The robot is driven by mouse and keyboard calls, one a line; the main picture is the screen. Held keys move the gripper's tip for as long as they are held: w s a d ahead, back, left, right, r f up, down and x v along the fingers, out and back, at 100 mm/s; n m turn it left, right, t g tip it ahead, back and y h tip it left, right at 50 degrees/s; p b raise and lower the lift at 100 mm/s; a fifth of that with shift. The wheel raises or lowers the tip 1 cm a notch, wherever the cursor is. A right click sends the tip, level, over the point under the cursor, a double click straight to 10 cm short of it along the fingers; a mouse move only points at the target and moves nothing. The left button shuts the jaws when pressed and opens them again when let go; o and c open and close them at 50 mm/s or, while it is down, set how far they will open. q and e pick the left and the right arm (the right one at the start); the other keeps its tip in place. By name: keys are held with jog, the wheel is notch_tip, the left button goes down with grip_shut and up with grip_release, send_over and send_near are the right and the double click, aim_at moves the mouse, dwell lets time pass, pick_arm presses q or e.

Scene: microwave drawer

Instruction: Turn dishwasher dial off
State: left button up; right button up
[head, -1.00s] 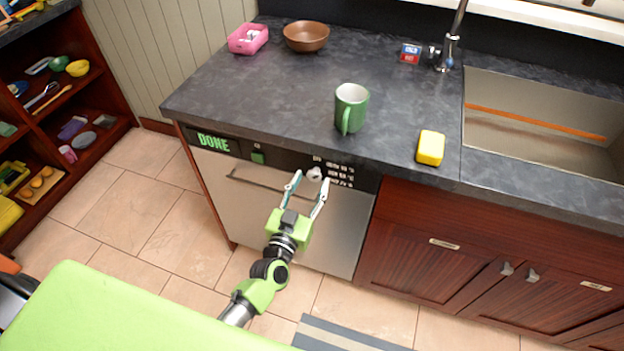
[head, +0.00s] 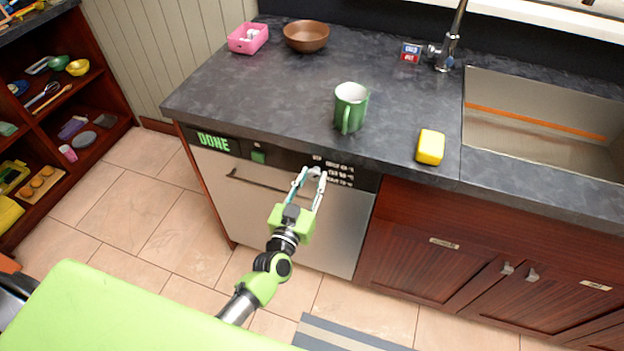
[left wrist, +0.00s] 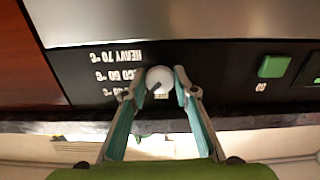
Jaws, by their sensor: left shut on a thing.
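The dishwasher (head: 290,222) has a silver door and a black control panel under the dark counter. A display on the panel (head: 213,142) reads DONE. The white round dial (left wrist: 160,79) has a dark pointer mark and sits beside printed settings. My left gripper (head: 312,172) is at the panel with its fingers closed around the dial. In the left wrist view the fingertips (left wrist: 157,88) touch the dial on both sides. In the head view the fingers mostly hide the dial. My right gripper is not in view.
A green button (head: 258,157) is left of the dial. On the counter (head: 250,95) stand a green mug (head: 350,108), a yellow sponge-like block (head: 430,147), a brown bowl (head: 306,36) and a pink container (head: 248,38). A sink (head: 540,115) is at right.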

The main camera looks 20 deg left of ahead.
pick_arm(q)
jog(key=n, duration=0.4)
jog(key=shift+n+b, duration=0.35)
jog(key=shift+n, duration=1.85)
jog(key=o, duration=1.1)
jog(key=s, duration=1.2)
jog(key=shift+a, duration=0.15)
